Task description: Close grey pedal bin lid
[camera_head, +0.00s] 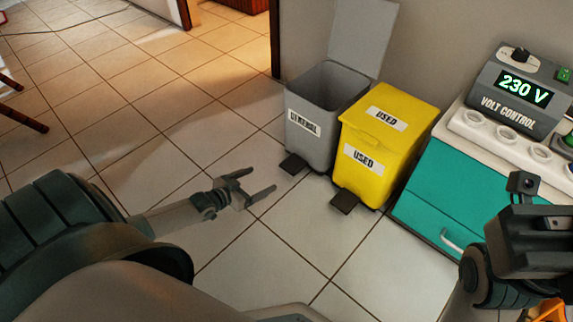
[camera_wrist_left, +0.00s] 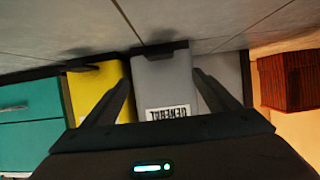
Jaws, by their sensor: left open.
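The grey pedal bin (camera_head: 312,125) with a "GENERAL" label stands on the tiled floor by the wall. Its lid (camera_head: 362,38) is raised upright at the back and the inside of the bin shows. Its dark pedal (camera_head: 293,163) is at the front foot. My left gripper (camera_head: 262,183) is open and empty, in front of the bin and apart from it. In the left wrist view the grey bin (camera_wrist_left: 163,82) appears upside down between the open fingers (camera_wrist_left: 160,88). My right arm's end shows at the lower right of the head view; its fingertips cannot be made out.
A yellow bin (camera_head: 378,150) labelled "USED", lid shut, stands right of the grey bin. A teal cabinet (camera_head: 455,195) with a voltage unit (camera_head: 515,95) on top is farther right. A doorway is behind left. Open tiled floor (camera_head: 150,120) lies to the left.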

